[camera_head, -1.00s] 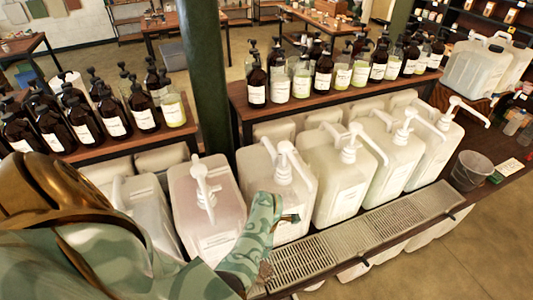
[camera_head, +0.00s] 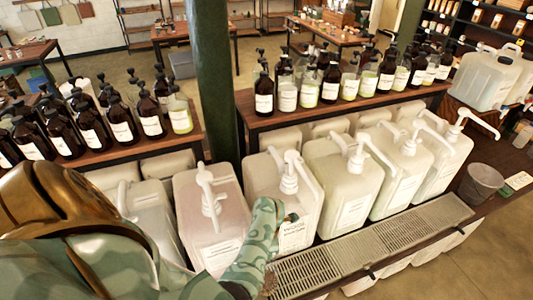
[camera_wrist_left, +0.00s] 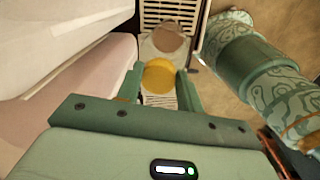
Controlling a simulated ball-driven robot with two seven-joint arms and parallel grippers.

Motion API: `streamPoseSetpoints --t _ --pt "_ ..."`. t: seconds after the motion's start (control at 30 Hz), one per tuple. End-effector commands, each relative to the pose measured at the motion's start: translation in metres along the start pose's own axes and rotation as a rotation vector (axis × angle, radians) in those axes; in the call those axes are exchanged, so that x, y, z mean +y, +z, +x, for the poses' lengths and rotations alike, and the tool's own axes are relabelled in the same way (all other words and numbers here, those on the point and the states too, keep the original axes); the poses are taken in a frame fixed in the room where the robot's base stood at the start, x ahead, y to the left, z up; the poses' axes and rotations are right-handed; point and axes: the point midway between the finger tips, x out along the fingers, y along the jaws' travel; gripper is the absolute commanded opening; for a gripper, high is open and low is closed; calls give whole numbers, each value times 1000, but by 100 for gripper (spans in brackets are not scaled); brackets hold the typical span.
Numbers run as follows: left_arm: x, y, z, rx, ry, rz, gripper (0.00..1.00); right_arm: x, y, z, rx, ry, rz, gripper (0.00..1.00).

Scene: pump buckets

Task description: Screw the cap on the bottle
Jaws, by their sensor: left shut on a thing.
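In the left wrist view my left gripper (camera_wrist_left: 160,86) is shut on a pale, see-through bottle (camera_wrist_left: 150,46) with a round yellow area between the jaws and a brownish round patch beyond it. The bottle is held above the metal grate and floor. A patterned green link of my arm stands in front of the jugs in the head view. The left jaws and the held bottle cannot be made out there. No loose cap can be made out. Another patterned arm link of mine is at the right of the wrist view, but its gripper does not show.
A pink jug (camera_head: 209,230) and a white jug (camera_head: 270,180) with pumps stand close to my arm, with more jugs to the right. A drip grate (camera_head: 372,245) runs along their front. A grey bucket (camera_head: 479,185) stands right. Several pump bottles line the shelves behind.

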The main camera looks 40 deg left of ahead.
Motion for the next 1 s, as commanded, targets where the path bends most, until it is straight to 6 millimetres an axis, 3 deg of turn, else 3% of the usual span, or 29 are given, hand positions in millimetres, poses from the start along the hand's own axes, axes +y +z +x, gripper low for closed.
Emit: streamPoseSetpoints --t 0.03,0.23,0.47,0.67,0.9,1.0 --pt "-16 14 1 -22 -25 5 10 0 0 0 0 0 0 100" --pt "-17 13 0 -20 -26 68 10 0 -1 -4 0 0 0 100" --pt "-19 10 2 -18 -26 349 10 1 -2 -17 1 0 0 100" --pt "-18 9 2 -19 -23 619 10 1 -4 -26 1 0 0 100" --pt "-16 8 5 -21 -14 1154 10 1 -4 -26 1 0 0 100" --pt "-16 9 5 -24 -13 1281 10 1 -4 -26 1 0 0 100"
